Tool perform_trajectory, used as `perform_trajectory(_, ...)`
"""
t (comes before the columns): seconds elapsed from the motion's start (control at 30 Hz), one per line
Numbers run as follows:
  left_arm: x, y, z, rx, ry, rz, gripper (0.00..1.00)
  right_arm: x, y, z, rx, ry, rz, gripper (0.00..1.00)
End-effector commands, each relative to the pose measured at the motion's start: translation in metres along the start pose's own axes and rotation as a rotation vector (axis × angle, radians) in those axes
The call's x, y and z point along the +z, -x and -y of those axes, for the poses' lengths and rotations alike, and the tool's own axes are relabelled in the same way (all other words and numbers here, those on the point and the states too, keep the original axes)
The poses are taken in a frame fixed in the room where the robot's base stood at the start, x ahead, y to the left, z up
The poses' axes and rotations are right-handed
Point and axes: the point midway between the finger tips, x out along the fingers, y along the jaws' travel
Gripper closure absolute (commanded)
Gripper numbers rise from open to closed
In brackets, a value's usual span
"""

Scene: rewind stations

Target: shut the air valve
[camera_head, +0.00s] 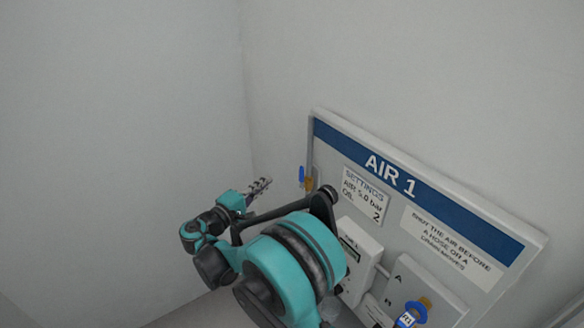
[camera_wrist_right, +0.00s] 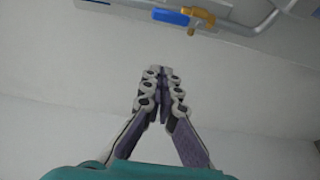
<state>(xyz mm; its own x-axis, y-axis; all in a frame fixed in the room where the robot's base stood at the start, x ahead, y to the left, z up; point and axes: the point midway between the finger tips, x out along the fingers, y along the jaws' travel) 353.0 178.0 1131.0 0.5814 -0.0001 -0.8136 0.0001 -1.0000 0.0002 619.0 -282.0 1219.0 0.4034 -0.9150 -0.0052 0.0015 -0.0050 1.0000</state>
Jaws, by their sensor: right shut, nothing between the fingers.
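The air valve has a brass body (camera_head: 309,183) and a blue lever (camera_head: 302,174), at the left edge of the AIR 1 panel in the head view. In the wrist view its blue lever (camera_wrist_right: 171,17) lies along the pipe line, left of the brass body (camera_wrist_right: 200,15). My right gripper (camera_head: 266,182) is shut and empty, left of the valve and apart from it. In the wrist view the closed fingertips (camera_wrist_right: 160,71) point toward the valve, with a gap between. My left gripper is not in view.
The AIR 1 panel (camera_head: 325,117) stands against the wall, with a settings card (camera_head: 363,196) and a white gauge box (camera_head: 357,252). A second brass fitting (camera_head: 425,302) with a blue part sits lower right. My right arm hides the panel's lower left. A grey pipe (camera_wrist_right: 262,22) runs from the valve.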

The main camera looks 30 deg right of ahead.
Motion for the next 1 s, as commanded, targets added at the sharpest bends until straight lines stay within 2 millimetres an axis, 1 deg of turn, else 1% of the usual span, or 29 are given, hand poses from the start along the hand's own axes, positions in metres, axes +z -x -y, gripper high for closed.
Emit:
perform_trajectory(0.33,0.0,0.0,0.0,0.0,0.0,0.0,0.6,-0.001,0.0,0.0,0.007,0.001,0.001,1.0)
perform_trajectory(0.47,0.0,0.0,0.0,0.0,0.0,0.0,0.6,-0.001,-0.006,0.0,0.006,0.001,0.002,1.0)
perform_trajectory(0.57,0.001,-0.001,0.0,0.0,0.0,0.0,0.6,0.0,-0.019,0.0,0.006,0.001,0.004,1.0)
perform_trajectory(0.67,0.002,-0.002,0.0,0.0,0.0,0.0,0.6,0.001,-0.039,0.0,0.006,0.001,0.005,1.0)
perform_trajectory(0.9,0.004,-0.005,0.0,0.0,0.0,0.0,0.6,0.0,-0.091,0.0,0.005,0.001,0.004,1.0)
perform_trajectory(0.97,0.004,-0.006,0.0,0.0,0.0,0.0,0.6,0.001,-0.103,0.0,0.005,0.001,0.004,1.0)
perform_trajectory(1.0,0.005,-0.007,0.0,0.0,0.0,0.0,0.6,0.006,-0.099,-0.001,0.006,0.001,0.001,1.0)
